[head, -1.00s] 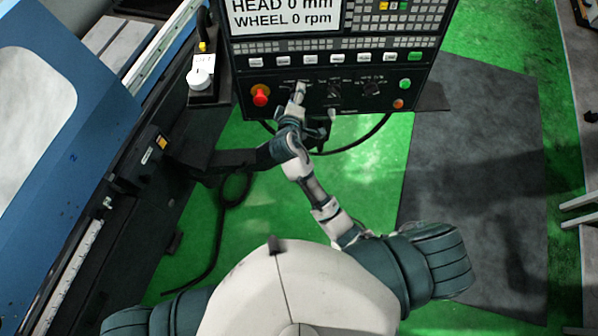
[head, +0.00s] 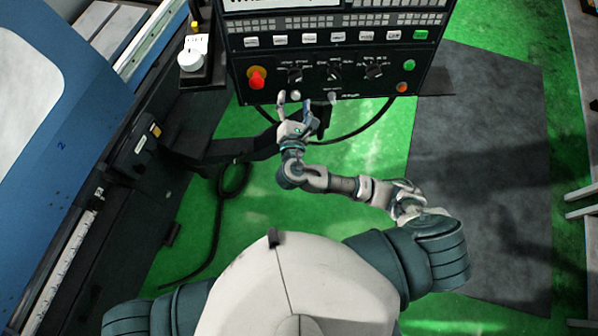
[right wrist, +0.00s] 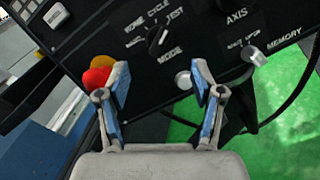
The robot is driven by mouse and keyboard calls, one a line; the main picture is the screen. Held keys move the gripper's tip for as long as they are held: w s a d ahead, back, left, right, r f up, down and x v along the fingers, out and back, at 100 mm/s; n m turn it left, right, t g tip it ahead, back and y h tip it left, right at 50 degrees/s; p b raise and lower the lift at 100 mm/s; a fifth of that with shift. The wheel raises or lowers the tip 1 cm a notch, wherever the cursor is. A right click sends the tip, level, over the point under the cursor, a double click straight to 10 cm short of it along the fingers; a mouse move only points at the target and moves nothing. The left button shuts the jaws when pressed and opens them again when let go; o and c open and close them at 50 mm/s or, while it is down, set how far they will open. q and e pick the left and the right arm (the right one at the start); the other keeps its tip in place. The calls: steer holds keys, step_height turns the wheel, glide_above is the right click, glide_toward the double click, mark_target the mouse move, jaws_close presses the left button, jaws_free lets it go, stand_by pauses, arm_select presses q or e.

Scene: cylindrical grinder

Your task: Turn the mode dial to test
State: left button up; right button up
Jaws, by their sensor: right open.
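The mode dial (head: 295,75) is a black knob at the left of a row of dials on the black control panel. In the right wrist view the dial (right wrist: 157,40) sits above "MODE", with "TEST" to its upper right. A pale mark shows on its right side, roughly toward "TEST"; its exact setting is hard to tell. My right gripper (head: 294,100) is open and empty, just below the dial and apart from it. In the right wrist view its fingers (right wrist: 160,82) are spread wide, with the dial beyond them. My left gripper is out of view.
A red emergency button (head: 257,78) is left of the dial; other black dials (head: 334,73) are to its right. A silver knob (right wrist: 183,80) shows between my fingers, near the right one. A cable hangs under the panel.

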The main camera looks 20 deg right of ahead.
steer(key=v, duration=0.9)
step_height(320, 180, down, 36)
steer(key=w+d+m+g+y+b, duration=0.2)
steer(key=w+m+g+b, duration=0.1)
steer(key=m+g+b, duration=0.3)
steer(key=shift+d+m+g+y, duration=0.25)
steer(key=shift+m+g+y, duration=0.2)
steer(key=shift+g, duration=0.35)
steer(key=shift+f, duration=0.1)
